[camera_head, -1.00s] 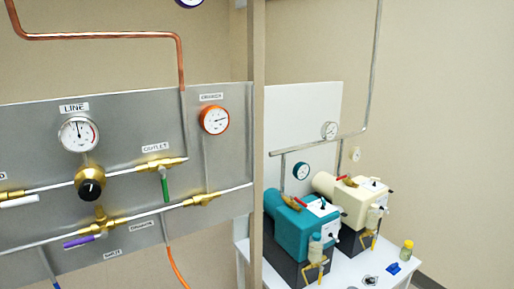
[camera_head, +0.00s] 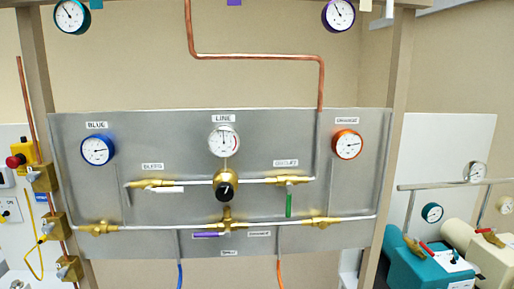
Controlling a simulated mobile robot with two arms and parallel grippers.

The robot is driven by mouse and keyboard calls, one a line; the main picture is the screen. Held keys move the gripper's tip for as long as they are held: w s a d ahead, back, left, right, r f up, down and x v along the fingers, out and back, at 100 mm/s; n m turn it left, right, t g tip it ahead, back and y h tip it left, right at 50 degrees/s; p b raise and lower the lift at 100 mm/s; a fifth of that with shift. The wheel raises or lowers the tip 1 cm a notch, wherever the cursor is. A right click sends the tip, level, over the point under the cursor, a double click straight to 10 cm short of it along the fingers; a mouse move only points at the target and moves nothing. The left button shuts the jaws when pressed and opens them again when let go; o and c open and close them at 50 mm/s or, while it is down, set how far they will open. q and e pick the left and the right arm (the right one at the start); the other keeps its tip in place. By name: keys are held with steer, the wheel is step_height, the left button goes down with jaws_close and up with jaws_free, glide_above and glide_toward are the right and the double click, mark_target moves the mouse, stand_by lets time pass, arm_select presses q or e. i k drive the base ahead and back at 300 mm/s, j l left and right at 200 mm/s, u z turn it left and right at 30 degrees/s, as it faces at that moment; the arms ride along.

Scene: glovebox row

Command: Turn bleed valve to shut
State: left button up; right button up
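The grey panel (camera_head: 70,150) faces me in the middle of the view. The bleed valve (camera_head: 150,184) is a brass body on the left part of its upper pipe, under a small label that seems to read BLEED (camera_head: 152,167). Its white lever (camera_head: 165,189) lies horizontal, pointing right along the pipe. Neither of my grippers is in view, and nothing touches the valve.
A black regulator knob (camera_head: 224,190) sits right of the bleed valve under the LINE gauge (camera_head: 224,141). The outlet's green lever (camera_head: 289,204) hangs down. A purple lever (camera_head: 206,234) lies horizontal below. Posts (camera_head: 398,110) flank the panel; teal pump equipment (camera_head: 415,265) stands at right.

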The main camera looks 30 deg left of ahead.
mark_target(149, 191)
steer(key=u, duration=1.45)
